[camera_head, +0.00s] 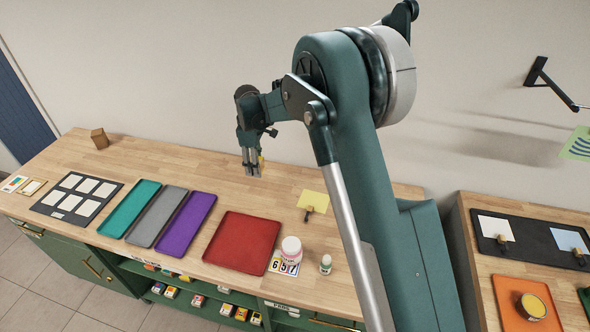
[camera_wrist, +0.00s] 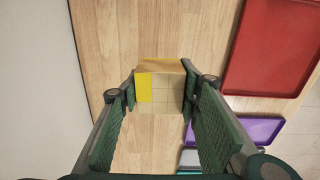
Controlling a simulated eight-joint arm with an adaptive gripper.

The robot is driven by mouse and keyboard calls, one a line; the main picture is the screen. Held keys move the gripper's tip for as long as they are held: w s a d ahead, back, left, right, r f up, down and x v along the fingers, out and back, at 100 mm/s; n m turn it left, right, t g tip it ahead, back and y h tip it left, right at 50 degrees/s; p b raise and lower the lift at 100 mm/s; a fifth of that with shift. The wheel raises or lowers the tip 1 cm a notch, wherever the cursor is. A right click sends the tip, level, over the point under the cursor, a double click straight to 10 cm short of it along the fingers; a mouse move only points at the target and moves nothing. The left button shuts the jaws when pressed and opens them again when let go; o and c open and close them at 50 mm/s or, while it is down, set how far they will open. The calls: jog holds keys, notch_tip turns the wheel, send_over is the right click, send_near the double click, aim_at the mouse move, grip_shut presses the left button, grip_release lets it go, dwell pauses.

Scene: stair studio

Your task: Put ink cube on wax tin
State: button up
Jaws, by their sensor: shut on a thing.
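My gripper (camera_head: 252,168) is over the back part of the long wooden counter, behind the purple and red trays. In the wrist view, my gripper (camera_wrist: 160,90) is shut on a small pale block (camera_wrist: 165,92) with a tan face and a yellow strip on its left; I take it for the ink cube. In the head view the fingers mostly hide it. Its height above the counter is hard to tell. A round tin with yellow contents (camera_head: 533,306), likely the wax tin, stands in an orange tray (camera_head: 507,290) on the right-hand counter, far from my gripper.
A brown block (camera_head: 99,138) stands at the counter's back left. Teal (camera_head: 130,208), grey (camera_head: 158,217), purple (camera_head: 187,221) and red (camera_head: 242,242) trays lie along it. A white jar (camera_head: 291,250) and small bottle (camera_head: 325,264) stand upright. A gap separates the counters.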

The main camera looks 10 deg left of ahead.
jog(key=shift+d, duration=0.1)
dwell(0.3)
